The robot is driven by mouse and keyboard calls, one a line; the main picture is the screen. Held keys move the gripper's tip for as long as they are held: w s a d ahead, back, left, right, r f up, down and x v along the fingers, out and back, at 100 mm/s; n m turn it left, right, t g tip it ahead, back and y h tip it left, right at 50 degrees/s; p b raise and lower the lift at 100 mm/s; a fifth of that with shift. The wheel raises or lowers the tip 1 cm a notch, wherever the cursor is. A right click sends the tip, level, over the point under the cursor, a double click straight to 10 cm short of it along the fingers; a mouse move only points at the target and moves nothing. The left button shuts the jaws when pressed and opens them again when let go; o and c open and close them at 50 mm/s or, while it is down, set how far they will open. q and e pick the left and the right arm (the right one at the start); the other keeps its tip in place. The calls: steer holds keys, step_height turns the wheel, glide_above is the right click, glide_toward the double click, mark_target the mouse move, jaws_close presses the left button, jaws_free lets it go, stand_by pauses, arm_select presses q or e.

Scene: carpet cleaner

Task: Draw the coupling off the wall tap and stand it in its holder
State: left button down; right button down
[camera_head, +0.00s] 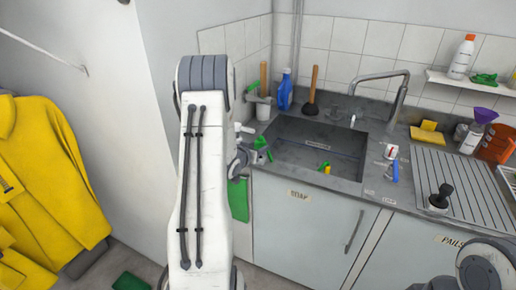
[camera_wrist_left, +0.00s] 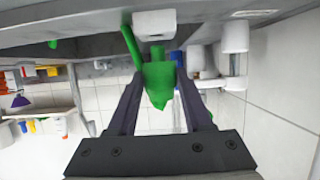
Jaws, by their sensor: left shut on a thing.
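My left gripper (camera_wrist_left: 160,90) is shut on a green piece, which looks like the coupling (camera_wrist_left: 158,82). A thin green strip runs from its side along a white block (camera_wrist_left: 155,24). The block is close to the green piece; I cannot tell whether they touch. The green piece also shows in the head view (camera_head: 262,146), at the sink's left front corner, beside my left gripper (camera_head: 246,156), which is partly hidden by my arm. I cannot clearly make out the wall tap or the holder. My right gripper is out of view.
The sink (camera_head: 310,140) lies to the right, with a metal faucet (camera_head: 388,76). A plunger (camera_head: 312,95), a blue bottle (camera_head: 285,90) and a white cylinder (camera_head: 263,110) stand behind. A green cloth (camera_head: 238,198) hangs at the cabinet. Yellow rain clothes (camera_head: 45,170) hang at left.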

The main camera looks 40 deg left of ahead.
arm_select(q)
steer(key=shift+f+b, duration=1.25)
steer(key=shift+f, duration=0.2)
steer(key=shift+c, duration=1.2)
jaws_free()
steer(key=b+v, duration=0.1)
steer(key=v, duration=0.9)
steer(key=shift+s+r, duration=0.15)
steer(key=shift+s, duration=0.05)
